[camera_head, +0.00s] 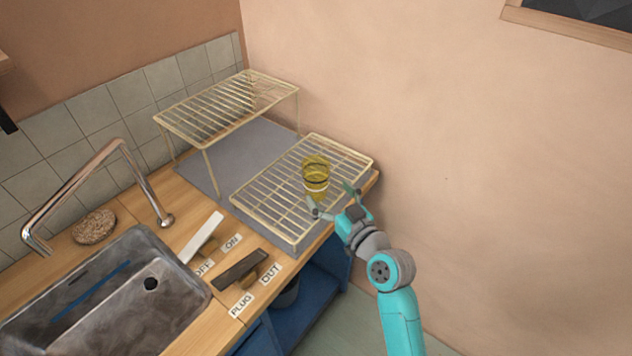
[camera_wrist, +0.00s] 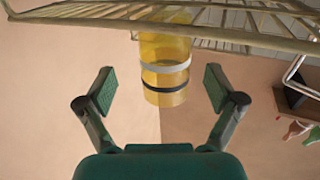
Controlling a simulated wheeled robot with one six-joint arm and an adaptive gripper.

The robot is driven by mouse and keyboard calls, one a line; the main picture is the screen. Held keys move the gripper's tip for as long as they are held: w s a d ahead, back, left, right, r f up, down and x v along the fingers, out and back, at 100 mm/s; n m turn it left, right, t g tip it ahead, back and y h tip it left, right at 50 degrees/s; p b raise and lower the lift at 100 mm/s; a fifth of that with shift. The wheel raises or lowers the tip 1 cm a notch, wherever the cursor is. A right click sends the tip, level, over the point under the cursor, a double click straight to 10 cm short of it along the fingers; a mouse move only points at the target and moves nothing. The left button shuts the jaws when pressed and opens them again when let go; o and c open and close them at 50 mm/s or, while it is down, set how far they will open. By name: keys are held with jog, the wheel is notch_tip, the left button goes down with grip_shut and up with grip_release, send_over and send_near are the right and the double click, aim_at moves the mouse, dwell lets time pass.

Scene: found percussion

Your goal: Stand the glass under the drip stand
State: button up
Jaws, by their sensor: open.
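A yellow, see-through glass (camera_head: 315,172) with a dark and a pale band stands on the low wire rack (camera_head: 294,243). Behind it a taller wire stand (camera_head: 208,147) rises on thin legs over a grey mat; which one is the drip stand is not labelled. My gripper (camera_head: 333,198) is open at the right front side of the glass, with a finger toward each side. In the wrist view the glass (camera_wrist: 165,68) shows between the open fingers, ahead of them, against the rack (camera_wrist: 230,42), and the picture looks upside down. No finger clearly touches the glass.
The grey mat (camera_head: 207,180) is partly bare beneath the taller stand. A sink (camera_head: 120,295) with a curved tap (camera_head: 85,170), a round brown sponge (camera_head: 94,227) and labelled levers (camera_head: 240,270) lie left. A wall stands close at the right.

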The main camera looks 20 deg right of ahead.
aim_at(322, 188)
jog(key=shift+a+x, duration=0.15)
jog(key=shift+x, duration=1.15)
jog(key=shift+a+x, duration=0.1)
jog(key=shift+x, duration=1.25)
jog(key=c, duration=1.5)
jog(key=shift+r, duration=0.1)
jog(key=shift+c, duration=0.2)
